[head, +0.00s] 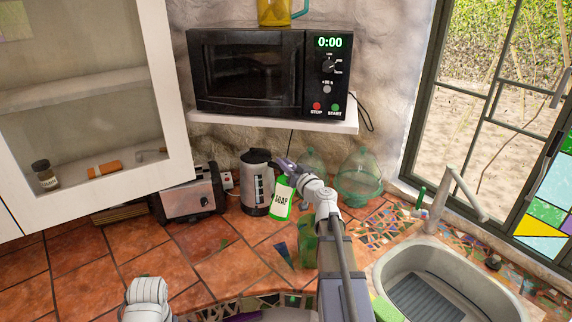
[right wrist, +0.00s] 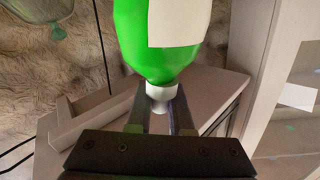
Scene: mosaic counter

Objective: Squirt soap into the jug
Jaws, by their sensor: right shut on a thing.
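The soap bottle (head: 281,199) is bright green with a white SOAP label, nearly upright beside the kettle. My right gripper (head: 287,166) is shut on its top. The right wrist view shows the fingers (right wrist: 160,118) around the pale cap below the green body (right wrist: 130,30). I cannot tell whether its base touches the counter. An amber jug (head: 272,12) with a teal handle stands on the microwave, cut by the top edge. A clear green vessel (head: 306,246) stands on the counter, partly behind my right arm. A purple part at the bottom edge seems to be my left gripper (head: 243,317), mostly out of frame.
A kettle (head: 256,184) and a toaster (head: 191,196) stand left of the bottle. A green glass vessel (head: 359,177) stands to the right, near the sink (head: 385,275). The microwave (head: 250,75) is on a shelf above. The tiled counter (head: 140,240) is clear at front left.

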